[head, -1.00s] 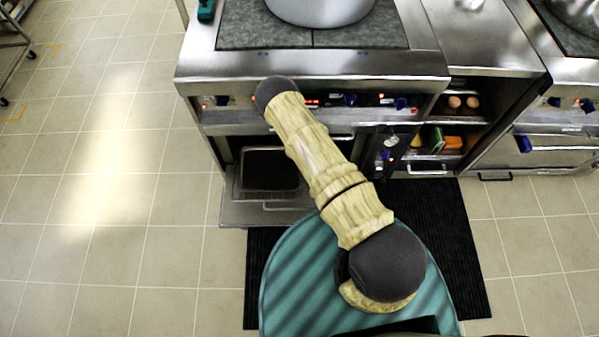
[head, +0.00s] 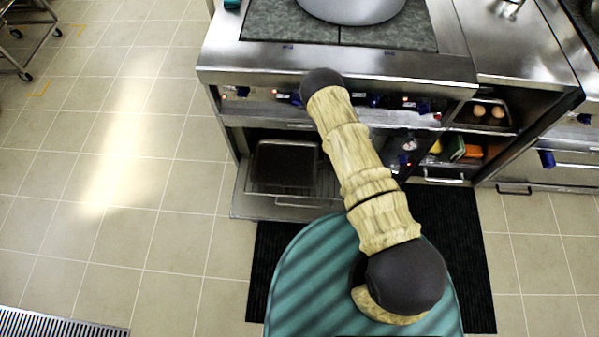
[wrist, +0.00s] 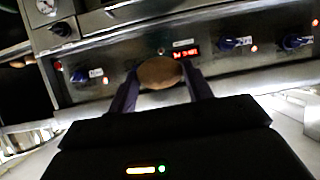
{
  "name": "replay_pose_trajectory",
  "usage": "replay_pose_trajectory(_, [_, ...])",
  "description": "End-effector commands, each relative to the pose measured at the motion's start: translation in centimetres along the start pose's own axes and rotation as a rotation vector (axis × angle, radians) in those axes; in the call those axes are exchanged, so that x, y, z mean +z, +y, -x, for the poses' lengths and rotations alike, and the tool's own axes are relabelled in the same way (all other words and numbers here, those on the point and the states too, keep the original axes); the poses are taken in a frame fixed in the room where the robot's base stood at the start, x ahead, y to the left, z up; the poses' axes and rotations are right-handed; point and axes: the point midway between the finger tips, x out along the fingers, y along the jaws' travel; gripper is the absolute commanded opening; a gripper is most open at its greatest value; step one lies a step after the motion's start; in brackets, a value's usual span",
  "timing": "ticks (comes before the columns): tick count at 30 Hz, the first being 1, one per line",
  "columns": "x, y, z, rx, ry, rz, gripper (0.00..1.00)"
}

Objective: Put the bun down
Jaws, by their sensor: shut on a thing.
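The bun (wrist: 161,73) is round and brown and shows in the wrist view between the two fingers of my gripper (wrist: 160,80). The gripper is shut on it, in front of the stove's control panel with its knobs and red display. In the head view my arm reaches toward the stove front, and its own links hide the gripper and the bun.
The open oven (head: 240,195) is low on the stove, with a dark tray (head: 285,164) on its rack. A large pot (head: 352,5) stands on the stove top. Shelves at right hold eggs (head: 488,110). A dark mat (head: 455,250) lies on the tiled floor.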

Motion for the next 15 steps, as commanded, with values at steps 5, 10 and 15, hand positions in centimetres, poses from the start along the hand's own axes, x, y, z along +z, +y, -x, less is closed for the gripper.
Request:
replay_pose_trajectory(5, [3.0,-1.3,-2.8,-0.027,0.002,0.011,0.28])
replay_pose_trajectory(10, [5.3,-2.7,-5.5,-0.062,0.003,0.028,0.28])
replay_pose_trajectory(15, [7.4,-4.2,-8.1,-0.1,0.003,0.047,0.28])
